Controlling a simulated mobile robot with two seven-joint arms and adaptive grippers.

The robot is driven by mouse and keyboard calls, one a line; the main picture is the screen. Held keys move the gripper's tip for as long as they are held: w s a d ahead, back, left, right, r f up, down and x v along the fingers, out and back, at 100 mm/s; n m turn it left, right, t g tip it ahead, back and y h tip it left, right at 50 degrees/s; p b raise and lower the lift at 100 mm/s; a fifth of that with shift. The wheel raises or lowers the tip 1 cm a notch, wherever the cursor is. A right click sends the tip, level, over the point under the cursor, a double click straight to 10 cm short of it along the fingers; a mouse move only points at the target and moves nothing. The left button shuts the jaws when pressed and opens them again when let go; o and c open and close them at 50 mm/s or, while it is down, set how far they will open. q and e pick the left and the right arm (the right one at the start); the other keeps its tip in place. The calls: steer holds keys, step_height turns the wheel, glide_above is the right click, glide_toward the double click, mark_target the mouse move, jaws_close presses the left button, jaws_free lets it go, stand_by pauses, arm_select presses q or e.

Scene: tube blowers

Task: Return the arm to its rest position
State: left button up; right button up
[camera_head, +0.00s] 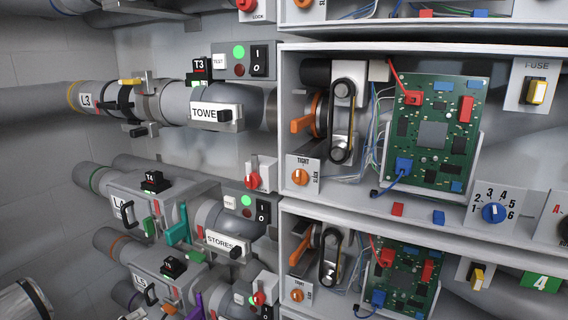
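Neither of my grippers shows in the head view. A pale rounded piece with a dark band enters at the bottom left corner; it looks like a link of my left arm, but its gripper is out of frame. No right arm part is visible. I cannot tell what either gripper holds.
Grey pipes and blower units (185,103) fill the left. An open cabinet bay (288,120) holds a green circuit board (432,135) and a belt drive (341,120) with an orange lever (301,124). A teal handle (178,225) sticks out below.

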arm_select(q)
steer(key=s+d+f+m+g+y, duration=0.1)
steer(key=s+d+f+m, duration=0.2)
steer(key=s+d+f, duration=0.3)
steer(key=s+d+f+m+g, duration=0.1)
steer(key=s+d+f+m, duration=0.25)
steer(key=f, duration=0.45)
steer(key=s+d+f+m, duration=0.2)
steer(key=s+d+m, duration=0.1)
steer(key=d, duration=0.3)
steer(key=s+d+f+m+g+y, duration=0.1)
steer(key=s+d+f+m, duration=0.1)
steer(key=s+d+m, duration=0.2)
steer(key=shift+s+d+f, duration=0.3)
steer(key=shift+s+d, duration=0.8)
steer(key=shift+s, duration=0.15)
